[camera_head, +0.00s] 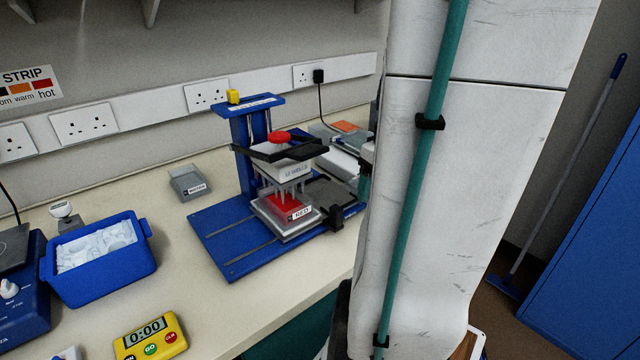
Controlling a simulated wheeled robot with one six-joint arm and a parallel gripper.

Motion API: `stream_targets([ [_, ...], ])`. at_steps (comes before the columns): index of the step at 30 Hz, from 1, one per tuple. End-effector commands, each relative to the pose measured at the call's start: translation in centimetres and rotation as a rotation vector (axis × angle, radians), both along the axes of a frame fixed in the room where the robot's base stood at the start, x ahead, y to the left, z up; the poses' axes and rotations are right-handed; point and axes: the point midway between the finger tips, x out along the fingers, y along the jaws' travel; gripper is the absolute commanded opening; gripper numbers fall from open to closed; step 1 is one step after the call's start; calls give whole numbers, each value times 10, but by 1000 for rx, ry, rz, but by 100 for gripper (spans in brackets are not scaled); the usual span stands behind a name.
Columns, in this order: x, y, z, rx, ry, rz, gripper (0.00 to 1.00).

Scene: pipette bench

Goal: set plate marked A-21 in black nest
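I cannot make out any plate marked A-21. A blue pipetting stand (222,248) is on the bench, with a white multi-tip head (292,172) under a black lever part. Below the head, a plate with a red top (284,207) sits in a pale holder with a small label that seems to start with "RE". To its right on the stand is a dark flat area (328,192), partly behind a black knob; I cannot tell whether it is the black nest. My gripper is not in view; my white arm with a teal hose covers the right middle.
A blue ice tub (105,278) and a yellow timer (150,337) stand at the left front. A small grey tray (189,183) lies behind the stand's left side. A grey device with an orange patch (346,127) is partly hidden by my arm. Bench between tub and stand is clear.

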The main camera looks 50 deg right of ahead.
Motion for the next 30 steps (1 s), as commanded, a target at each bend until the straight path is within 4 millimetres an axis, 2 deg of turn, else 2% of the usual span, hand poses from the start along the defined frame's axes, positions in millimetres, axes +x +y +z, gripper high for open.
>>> stream_targets([
  [1, 16, 2, -2, 2, 1, 11, 55],
  [9, 89, 7, -8, 1, 1, 10, 55],
  [15, 126, 8, -12, 0, 0, 4, 55],
  [21, 135, 7, -16, 0, 1, -1, 55],
  [27, 135, 8, -43, 3, 1, -1, 55],
  [30, 135, 7, -48, 0, 0, -2, 55],
])
